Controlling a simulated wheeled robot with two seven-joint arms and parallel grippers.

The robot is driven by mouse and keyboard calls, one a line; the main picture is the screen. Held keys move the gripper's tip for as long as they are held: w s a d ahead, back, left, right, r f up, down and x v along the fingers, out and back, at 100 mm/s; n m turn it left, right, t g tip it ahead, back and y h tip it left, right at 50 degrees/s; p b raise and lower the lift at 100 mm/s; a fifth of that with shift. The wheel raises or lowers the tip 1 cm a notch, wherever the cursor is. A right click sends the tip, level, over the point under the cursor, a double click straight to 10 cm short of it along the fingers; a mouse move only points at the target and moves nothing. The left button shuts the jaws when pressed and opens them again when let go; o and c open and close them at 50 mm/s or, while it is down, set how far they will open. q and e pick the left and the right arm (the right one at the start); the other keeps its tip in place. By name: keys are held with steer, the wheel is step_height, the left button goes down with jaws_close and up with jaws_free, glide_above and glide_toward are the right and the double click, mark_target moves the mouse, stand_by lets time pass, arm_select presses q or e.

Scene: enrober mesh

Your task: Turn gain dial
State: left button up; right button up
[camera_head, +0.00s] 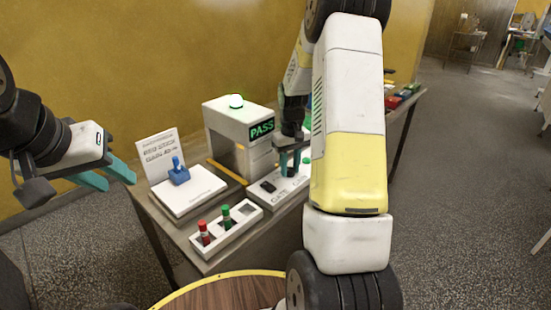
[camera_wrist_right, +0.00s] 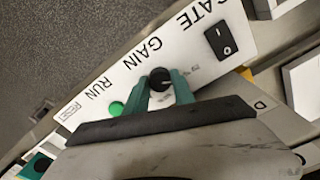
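The gain dial (camera_wrist_right: 160,80) is a round black knob on a white control panel (camera_wrist_right: 128,68), beside the printed word GAIN. The right wrist view shows it between the two teal fingertips of my right gripper (camera_wrist_right: 160,76), which appear shut on its sides. In the head view my right gripper (camera_head: 291,166) reaches down over the panel (camera_head: 258,194), and the dial is hidden there. My left gripper (camera_head: 108,177) is open and empty in the air, left of the table.
A black GATE switch (camera_wrist_right: 221,40) and a green RUN button (camera_wrist_right: 116,108) flank the dial. A machine with a lit PASS display (camera_head: 262,129) stands behind. A rack (camera_head: 238,231) with red and green bottles and a white block with a blue piece (camera_head: 178,172) are nearby.

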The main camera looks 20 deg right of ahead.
jaws_close()
steer(key=shift+m, duration=0.3)
steer(key=m, duration=0.3)
steer(key=shift+m, duration=2.1)
steer(key=o, duration=0.6)
jaws_free()
